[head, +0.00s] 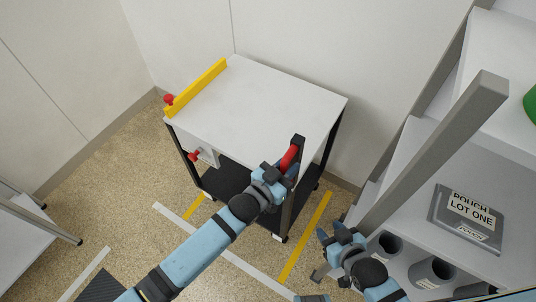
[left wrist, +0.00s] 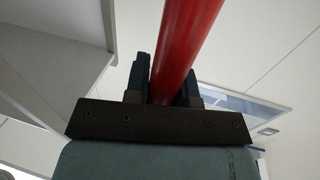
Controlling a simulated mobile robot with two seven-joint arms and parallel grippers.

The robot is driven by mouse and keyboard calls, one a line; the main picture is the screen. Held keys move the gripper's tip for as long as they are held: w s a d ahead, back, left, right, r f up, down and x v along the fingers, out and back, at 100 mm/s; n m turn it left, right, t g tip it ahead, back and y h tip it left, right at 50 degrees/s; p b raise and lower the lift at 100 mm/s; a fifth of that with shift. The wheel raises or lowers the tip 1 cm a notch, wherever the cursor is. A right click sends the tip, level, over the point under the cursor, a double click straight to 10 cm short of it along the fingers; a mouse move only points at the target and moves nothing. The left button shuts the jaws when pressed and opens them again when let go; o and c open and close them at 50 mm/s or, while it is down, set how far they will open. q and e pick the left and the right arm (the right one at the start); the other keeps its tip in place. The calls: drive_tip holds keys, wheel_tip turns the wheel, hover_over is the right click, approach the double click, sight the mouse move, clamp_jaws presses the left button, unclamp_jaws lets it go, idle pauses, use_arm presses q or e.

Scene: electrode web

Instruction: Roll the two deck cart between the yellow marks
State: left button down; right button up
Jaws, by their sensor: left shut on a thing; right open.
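The two deck cart (head: 255,100) stands near the wall in the head view, with a pale top deck, a dark lower deck (head: 226,184) and dark legs. A yellow bar runs along its far left edge. My left gripper (head: 284,166) is shut on the red handle (head: 290,157) at the cart's near right corner; the red bar (left wrist: 185,45) passes between its fingers in the left wrist view. Yellow marks (head: 305,238) and (head: 194,207) lie on the floor near the cart's legs. My right gripper (head: 336,236) is open and empty beside the shelf.
A shelf unit (head: 420,165) fills the right side, holding a grey box labelled POUCH LOT ONE (head: 467,216) and grey cylinders (head: 433,271). A white table (head: 22,235) stands at the left. White floor lines (head: 225,252) cross the speckled floor.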

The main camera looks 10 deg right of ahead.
use_arm(q)
drive_tip(key=shift+s+d, duration=0.9)
drive_tip(key=shift+d, duration=0.25)
drive_tip(key=c, duration=1)
unclamp_jaws()
drive_tip(key=shift+o, duration=0.2)
drive_tip(key=b+v, duration=0.1)
drive_tip(key=v, duration=1.2)
drive_tip(key=shift+s+a+b, duration=0.25)
drive_tip(key=shift+a+b, duration=0.05)
drive_tip(key=shift+a, duration=0.05)
